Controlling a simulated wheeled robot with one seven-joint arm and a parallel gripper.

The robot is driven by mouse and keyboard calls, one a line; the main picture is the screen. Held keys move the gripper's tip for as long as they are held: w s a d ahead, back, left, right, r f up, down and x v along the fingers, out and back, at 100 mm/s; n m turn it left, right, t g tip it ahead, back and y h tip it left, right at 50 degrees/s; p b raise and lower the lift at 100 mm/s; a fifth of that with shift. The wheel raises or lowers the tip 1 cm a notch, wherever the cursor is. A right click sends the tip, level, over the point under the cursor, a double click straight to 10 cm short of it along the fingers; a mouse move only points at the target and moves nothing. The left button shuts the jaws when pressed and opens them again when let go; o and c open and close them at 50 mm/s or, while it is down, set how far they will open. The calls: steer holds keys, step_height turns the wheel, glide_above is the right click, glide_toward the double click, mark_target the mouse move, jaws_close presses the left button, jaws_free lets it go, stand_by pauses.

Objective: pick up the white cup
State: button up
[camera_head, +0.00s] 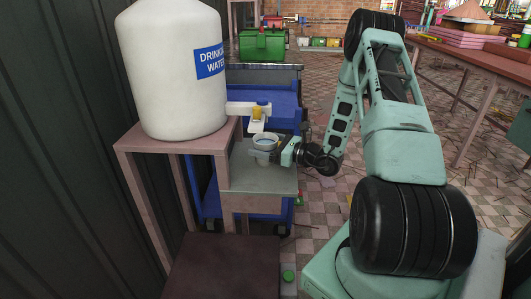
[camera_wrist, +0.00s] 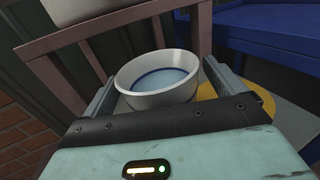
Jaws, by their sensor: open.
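The white cup (camera_head: 265,143) stands upright on a small grey metal stand below the spout of the water tank. In the wrist view the cup (camera_wrist: 158,98) sits close in front of the gripper, with a blue band inside it. My gripper (camera_head: 275,153) reaches in from the right at the cup's height. In the wrist view its two fingers lie left and right of the cup, and the jaws are open around it (camera_wrist: 165,90). Whether the fingers touch the cup's sides I cannot tell. The lower part of the cup is partly hidden by my gripper.
The white drinking-water tank (camera_head: 172,70) stands on a pinkish table (camera_head: 180,142), and its tap (camera_head: 257,112) hangs just above the cup. The grey stand (camera_head: 258,180) has bare room in front. A blue cart (camera_head: 212,200) is behind. A green toolbox (camera_head: 262,45) is farther back.

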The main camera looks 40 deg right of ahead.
steer(key=c, duration=1.3)
steer(key=shift+c, duration=0.6)
steer(key=shift+r, duration=0.15)
